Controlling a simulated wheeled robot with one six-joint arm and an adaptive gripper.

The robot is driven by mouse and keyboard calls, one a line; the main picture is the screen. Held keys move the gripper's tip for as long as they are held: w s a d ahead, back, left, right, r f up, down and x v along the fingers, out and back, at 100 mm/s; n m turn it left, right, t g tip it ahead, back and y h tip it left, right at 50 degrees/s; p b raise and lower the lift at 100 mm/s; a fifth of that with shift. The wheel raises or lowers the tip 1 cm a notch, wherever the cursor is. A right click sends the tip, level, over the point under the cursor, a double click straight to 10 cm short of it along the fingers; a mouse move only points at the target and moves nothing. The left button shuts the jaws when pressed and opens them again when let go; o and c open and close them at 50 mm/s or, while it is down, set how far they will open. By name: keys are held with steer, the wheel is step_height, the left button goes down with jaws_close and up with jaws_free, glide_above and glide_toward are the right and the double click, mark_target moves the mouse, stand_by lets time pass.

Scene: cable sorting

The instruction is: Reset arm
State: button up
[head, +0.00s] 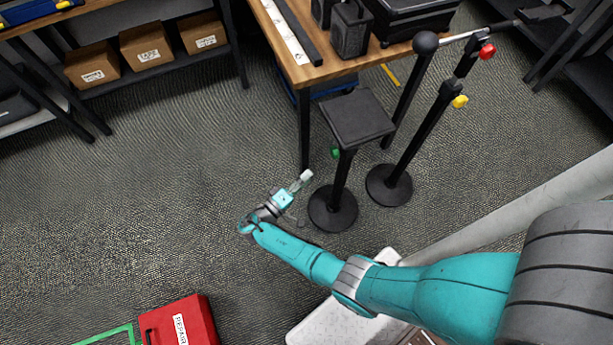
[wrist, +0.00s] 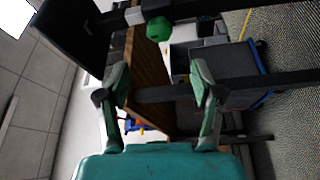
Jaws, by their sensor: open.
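My gripper (head: 304,176) is at the end of my teal arm, held out over the carpet in the middle of the head view. It is small there, just left of a black stand with a square top (head: 355,118). In the wrist view my gripper (wrist: 157,78) has its two fingers well apart, with nothing held between them. A dark post (wrist: 165,93) shows beyond the fingers, and a green knob (wrist: 158,30) is above them in the picture. I cannot tell how far the fingertips are from the post.
A wooden workbench (head: 300,72) stands behind the stand. Another black post stand (head: 388,186) is to the right. A red repair bin (head: 178,318) is at the lower left, and a shelf with cardboard boxes (head: 146,45) at the upper left. The carpet left of my gripper is clear.

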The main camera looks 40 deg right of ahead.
stand_by(0.3)
steer(key=s+d+f+n+t+y, duration=0.3)
steer(key=s+f+y, duration=0.4)
steer(key=s+f, duration=0.55)
steer(key=s+a+n+y, duration=0.1)
steer(key=s+a+y, duration=0.2)
steer(key=s+y, duration=0.55)
steer(key=s+a+r+t+y, duration=0.1)
steer(key=s+a+r+t, duration=0.2)
steer(key=r, duration=0.4)
steer(key=s+a+r+t+y, duration=0.1)
steer(key=s+a+r, duration=0.35)
steer(key=r, duration=0.25)
step_height(320, 180, up, 25)
steer(key=s+a+m+t+y, duration=0.1)
steer(key=s+m+t, duration=0.1)
steer(key=t, duration=0.3)
steer(key=shift+s+m+t, duration=0.25)
steer(key=shift+m+t, duration=0.15)
steer(key=shift+m, duration=0.2)
steer(key=shift+f, duration=0.1)
